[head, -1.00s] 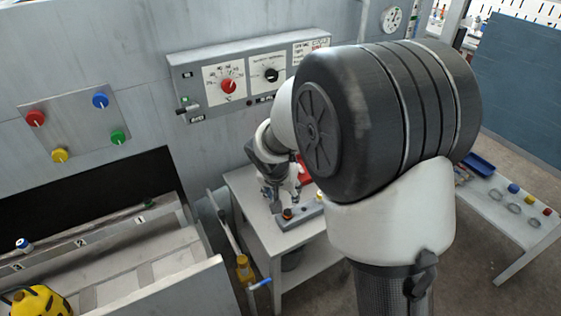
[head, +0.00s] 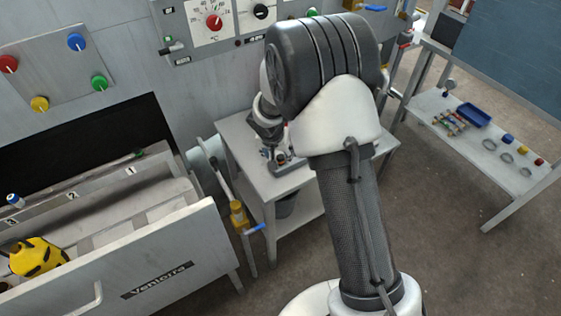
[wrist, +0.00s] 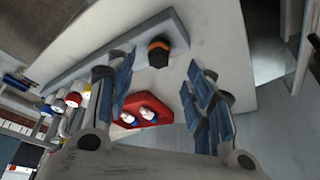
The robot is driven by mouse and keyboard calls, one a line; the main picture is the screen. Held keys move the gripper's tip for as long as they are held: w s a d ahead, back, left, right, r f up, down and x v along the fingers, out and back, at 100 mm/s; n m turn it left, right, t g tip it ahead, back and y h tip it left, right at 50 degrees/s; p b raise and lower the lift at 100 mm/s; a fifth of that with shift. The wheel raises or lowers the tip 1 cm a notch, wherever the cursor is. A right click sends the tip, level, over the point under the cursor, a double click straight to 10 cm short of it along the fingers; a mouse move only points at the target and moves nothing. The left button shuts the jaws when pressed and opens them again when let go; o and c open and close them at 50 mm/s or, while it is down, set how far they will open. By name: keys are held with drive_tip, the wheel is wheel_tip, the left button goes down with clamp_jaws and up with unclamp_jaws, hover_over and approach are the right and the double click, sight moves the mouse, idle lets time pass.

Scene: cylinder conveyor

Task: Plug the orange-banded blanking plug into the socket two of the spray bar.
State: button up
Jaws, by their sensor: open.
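The orange-banded blanking plug (wrist: 158,52), dark with an orange band, stands on a long grey rack (wrist: 90,68) in the wrist view. My gripper (wrist: 158,68) is open and empty. The plug appears between and beyond its fingertips, with no visible contact. In the head view my gripper (head: 268,152) is small and partly hidden by my arm, over the side table. The spray bar (head: 100,183) lies in the open-fronted trough at left, with labels 1, 2 and 3. A green plug (head: 138,153) is near 1 and a blue-white one (head: 15,200) near 3. No plug shows by label 2.
A red tray (wrist: 160,106) with two blue-white pieces lies beside the rack. Several coloured caps (wrist: 73,98) stand at the left. A yellow-handled pipe (head: 237,215) stands between trough and table (head: 245,150). A low bench (head: 470,150) stands at right.

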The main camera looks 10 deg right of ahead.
sight(280, 157)
drive_tip(key=b+x, duration=0.1)
drive_tip(key=x, duration=0.3)
drive_tip(key=shift+w+d+f, duration=0.1)
drive_tip(key=shift+d+f, duration=0.05)
drive_tip(key=shift+f, duration=0.15)
drive_tip(key=c, duration=1.1)
drive_tip(key=shift+r, duration=0.1)
